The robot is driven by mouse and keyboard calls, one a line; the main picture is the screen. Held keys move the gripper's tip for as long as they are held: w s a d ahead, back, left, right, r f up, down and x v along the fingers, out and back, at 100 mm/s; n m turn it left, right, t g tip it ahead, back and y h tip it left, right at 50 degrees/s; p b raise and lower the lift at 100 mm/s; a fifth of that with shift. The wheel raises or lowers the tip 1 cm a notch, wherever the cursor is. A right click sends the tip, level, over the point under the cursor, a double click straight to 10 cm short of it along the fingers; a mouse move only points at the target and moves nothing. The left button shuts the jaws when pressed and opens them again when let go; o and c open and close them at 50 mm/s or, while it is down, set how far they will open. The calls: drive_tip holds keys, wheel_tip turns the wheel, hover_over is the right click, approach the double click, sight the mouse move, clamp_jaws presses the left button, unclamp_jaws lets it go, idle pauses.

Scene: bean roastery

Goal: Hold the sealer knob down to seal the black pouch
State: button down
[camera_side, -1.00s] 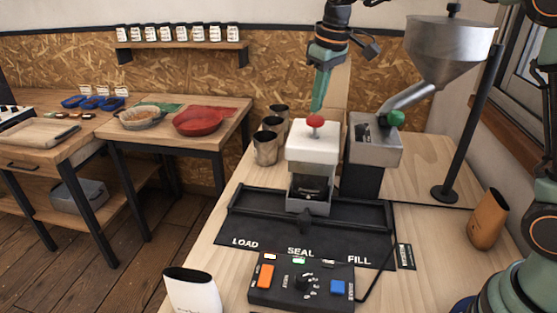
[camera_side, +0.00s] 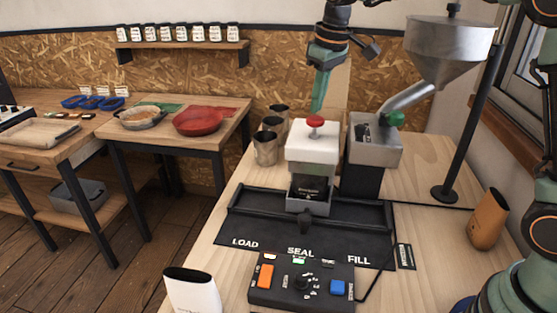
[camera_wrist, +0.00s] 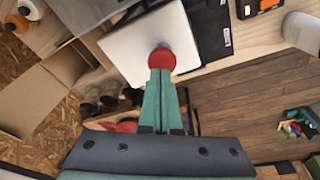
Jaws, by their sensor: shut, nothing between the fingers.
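The sealer (camera_side: 314,141) has a white head with a red knob (camera_side: 315,121) on top; the knob also shows in the wrist view (camera_wrist: 162,58). My gripper (camera_side: 317,110) is shut and empty, pointing down, its tips at the top of the knob. In the wrist view its closed green fingers (camera_wrist: 160,72) meet the knob's edge. I cannot tell how firmly they press. The black pouch (camera_side: 310,187) stands upright in the sealer under the white head, at the SEAL position of the black track (camera_side: 350,215). Its top is hidden by the head.
A control box (camera_side: 303,283) with orange and blue buttons sits in front, with a green light lit. A steel hopper (camera_side: 450,50) with a green-knobbed chute stands behind right. Metal cups (camera_side: 267,148) stand left of the sealer. White (camera_side: 193,292) and tan (camera_side: 488,219) pouches stand at either side.

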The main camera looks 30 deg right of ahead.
sight(316, 118)
drive_tip(key=shift+f, duration=0.25)
drive_tip(key=shift+f, duration=0.35)
drive_tip(key=shift+f, duration=1.15)
idle(1.1)
drive_tip(key=shift+r, duration=3.1)
